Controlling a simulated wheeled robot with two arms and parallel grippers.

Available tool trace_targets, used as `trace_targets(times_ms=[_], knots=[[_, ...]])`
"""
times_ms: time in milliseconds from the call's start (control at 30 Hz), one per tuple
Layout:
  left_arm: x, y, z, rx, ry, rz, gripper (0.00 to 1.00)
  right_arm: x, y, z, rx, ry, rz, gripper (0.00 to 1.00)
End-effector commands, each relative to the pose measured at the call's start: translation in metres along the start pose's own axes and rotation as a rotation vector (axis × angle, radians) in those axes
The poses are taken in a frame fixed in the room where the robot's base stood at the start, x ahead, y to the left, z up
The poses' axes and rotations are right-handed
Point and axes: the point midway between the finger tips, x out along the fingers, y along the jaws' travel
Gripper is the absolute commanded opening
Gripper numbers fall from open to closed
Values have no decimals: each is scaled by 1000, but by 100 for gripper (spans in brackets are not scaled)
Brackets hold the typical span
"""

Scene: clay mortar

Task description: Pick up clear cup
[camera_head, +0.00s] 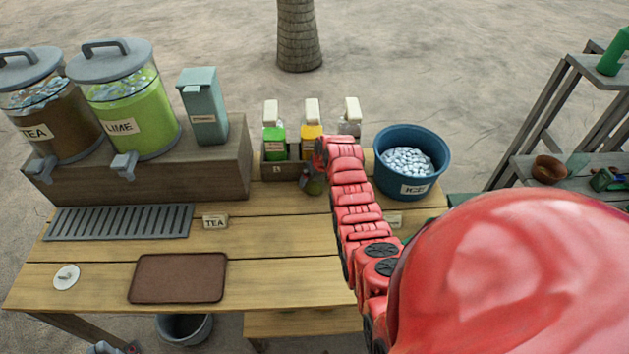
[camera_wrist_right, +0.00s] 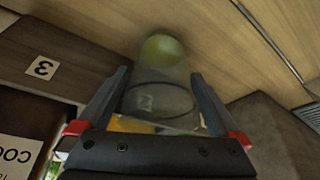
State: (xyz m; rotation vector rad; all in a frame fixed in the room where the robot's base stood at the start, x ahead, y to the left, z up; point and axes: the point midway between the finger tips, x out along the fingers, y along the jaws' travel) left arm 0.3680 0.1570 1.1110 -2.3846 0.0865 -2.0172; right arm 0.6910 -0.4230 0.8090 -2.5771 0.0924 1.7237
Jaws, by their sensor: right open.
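The clear cup (camera_wrist_right: 165,85) shows in the right wrist view as a see-through shape between the fingers of my right gripper (camera_wrist_right: 160,100). A pale green patch shows at its far end. The fingers are open on either side of it; I cannot tell whether they touch it. In the head view my right gripper (camera_head: 313,184) is low in front of the bottle crate, and my red arm hides part of the area; the cup is not clearly made out there. A small grey part of my left gripper (camera_head: 104,348) shows at the bottom left edge, its fingers unclear.
A wooden crate (camera_head: 283,170) with several bottles stands behind the right gripper. A blue ice bucket (camera_head: 430,180) is to its right. TEA and LIME dispensers (camera_head: 125,105) stand on a wooden block at left. A brown mat (camera_head: 178,278) and a metal grate (camera_head: 118,222) lie on the table.

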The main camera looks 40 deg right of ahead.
Motion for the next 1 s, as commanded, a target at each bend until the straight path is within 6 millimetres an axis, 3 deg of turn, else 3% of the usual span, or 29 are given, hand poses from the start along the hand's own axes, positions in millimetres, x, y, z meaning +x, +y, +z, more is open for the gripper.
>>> trace_targets(times_ms=[67, 433, 767, 1000], knots=[[0, 0, 0, 0, 0, 0, 0, 0, 0, 0, 0, 0, 0, 96], [0, 0, 0, 0, 0, 0, 0, 0, 0, 0, 0, 1, 0, 30], [-1, 0, 0, 0, 0, 0, 0, -2, 0, -1, 0, 3, 1, 28], [-11, 0, 2, 0, 0, 0, 0, -14, 0, -6, 0, 3, 1, 28]])
